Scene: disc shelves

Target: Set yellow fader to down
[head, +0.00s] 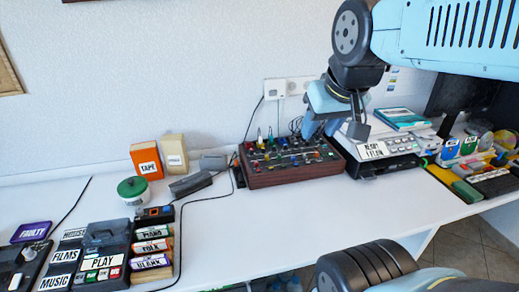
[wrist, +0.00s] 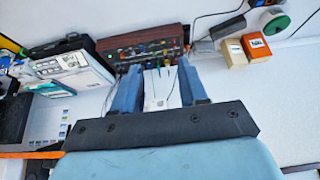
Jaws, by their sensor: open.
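The mixer box (head: 293,177) has wooden sides and a dark panel with small coloured knobs and faders. It sits on the white desk against the wall. The yellow fader is too small to pick out surely among the coloured caps. My gripper (head: 333,130) is above the right part of the mixer box, pointing down at it, and hides some of the panel. In the wrist view the mixer box (wrist: 143,36) lies beyond my open, empty gripper (wrist: 158,66). I cannot tell whether a fingertip touches the panel.
A printer-like device (head: 375,160) stands close to the right of the mixer box. Cables rise behind the box to a wall socket (head: 288,87). An orange tape box (head: 146,160) and a green-lidded jar (head: 133,190) stand left.

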